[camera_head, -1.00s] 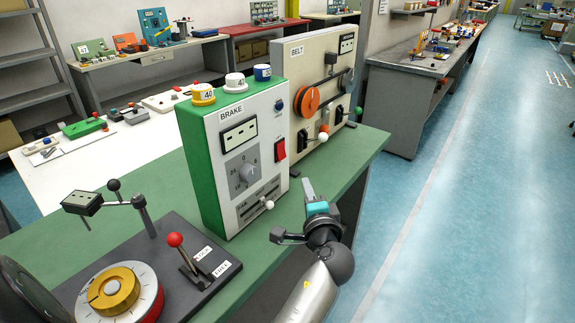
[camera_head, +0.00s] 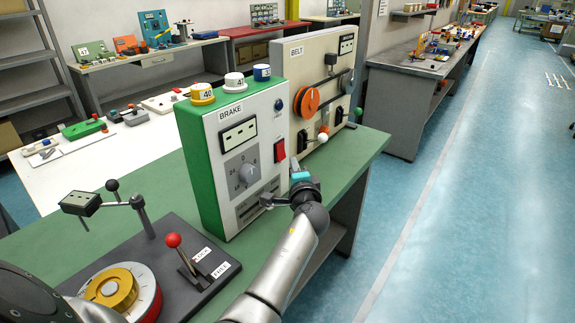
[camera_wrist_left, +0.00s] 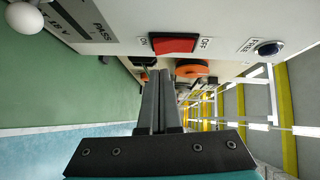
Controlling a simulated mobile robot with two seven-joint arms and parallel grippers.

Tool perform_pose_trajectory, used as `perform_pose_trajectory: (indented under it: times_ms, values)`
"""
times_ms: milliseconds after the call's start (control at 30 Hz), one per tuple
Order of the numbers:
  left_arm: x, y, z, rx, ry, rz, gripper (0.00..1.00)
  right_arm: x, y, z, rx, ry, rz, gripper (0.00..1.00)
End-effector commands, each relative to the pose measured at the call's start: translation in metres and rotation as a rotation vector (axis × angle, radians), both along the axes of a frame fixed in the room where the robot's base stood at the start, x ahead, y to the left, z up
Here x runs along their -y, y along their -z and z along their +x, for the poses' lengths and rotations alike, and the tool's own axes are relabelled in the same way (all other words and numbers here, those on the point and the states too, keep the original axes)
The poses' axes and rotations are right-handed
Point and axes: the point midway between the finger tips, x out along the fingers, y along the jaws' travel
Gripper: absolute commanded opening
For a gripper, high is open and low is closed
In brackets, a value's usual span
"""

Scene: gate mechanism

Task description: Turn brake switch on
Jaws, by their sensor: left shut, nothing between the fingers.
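The brake box (camera_head: 215,175) is green and light grey with a "BRAKE" label and stands on the green bench. Its red rocker switch (camera_head: 280,150) is on the front panel, right of the grey dial. The wrist view shows the red switch (camera_wrist_left: 173,44) between the labels "ON" at left and "OFF" at right. My left gripper (camera_head: 297,163) is close in front of the panel, just below and right of the switch. Its shut, empty fingers (camera_wrist_left: 160,76) appear just below the switch in the wrist view; I cannot tell whether they touch anything. My right gripper is not in view.
The belt box (camera_head: 318,75) with an orange wheel stands behind. A white slider knob (camera_wrist_left: 22,17) shows at the wrist view's upper left. A blue button (camera_wrist_left: 268,48) is right of the switch. A red-knobbed lever (camera_head: 173,240) stands front left. Open floor lies right.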

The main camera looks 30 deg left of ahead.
Motion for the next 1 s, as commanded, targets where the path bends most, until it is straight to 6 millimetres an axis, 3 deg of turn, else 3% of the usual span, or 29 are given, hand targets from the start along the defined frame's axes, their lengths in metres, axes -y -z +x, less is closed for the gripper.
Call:
perform_pose_trajectory:
  times_ms: [233,667,900,1000]
  values:
    - [-0.021,0.003,0.001,0.0,0.001,0.0,0.0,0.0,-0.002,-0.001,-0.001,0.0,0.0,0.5]
    - [-0.023,0.004,0.001,0.001,0.001,0.006,0.0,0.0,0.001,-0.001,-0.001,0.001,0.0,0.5]
    - [-0.03,0.011,0.002,0.007,0.001,0.076,0.0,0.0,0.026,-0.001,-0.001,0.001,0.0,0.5]
    - [-0.029,0.006,0.002,0.006,0.001,0.07,0.0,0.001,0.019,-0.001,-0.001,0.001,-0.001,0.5]
